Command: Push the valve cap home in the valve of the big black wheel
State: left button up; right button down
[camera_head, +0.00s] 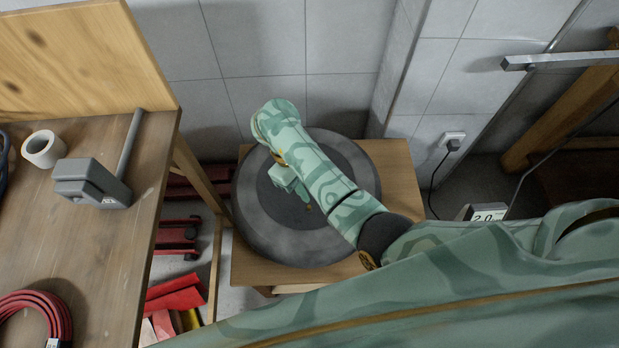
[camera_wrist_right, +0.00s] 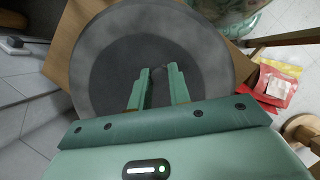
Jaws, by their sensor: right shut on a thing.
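The big black wheel (camera_head: 262,222) lies flat on a low wooden stand, with a grey dusty tyre and a darker middle. It also fills the upper part of the right wrist view (camera_wrist_right: 97,70). My right gripper (camera_head: 303,194) points down over the middle of the wheel. In the right wrist view its two fingers (camera_wrist_right: 159,76) stand a little apart, shut on the valve cap, which is too small and dark to make out between them. The valve cannot be told apart from the dark wheel middle, so I cannot tell whether cap and valve touch. My left gripper is out of view.
The wooden stand (camera_head: 401,180) reaches out beyond the wheel. At left, a workbench (camera_head: 100,240) holds a grey clamp-like tool (camera_head: 92,183), a white tape roll (camera_head: 43,149) and a coiled red hose (camera_head: 62,318). A tiled wall stands close behind the wheel.

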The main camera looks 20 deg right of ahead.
aim_at(310, 207)
jog(key=shift+w, duration=0.1)
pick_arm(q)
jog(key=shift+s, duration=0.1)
pick_arm(e)
jog(key=shift+f, duration=0.15)
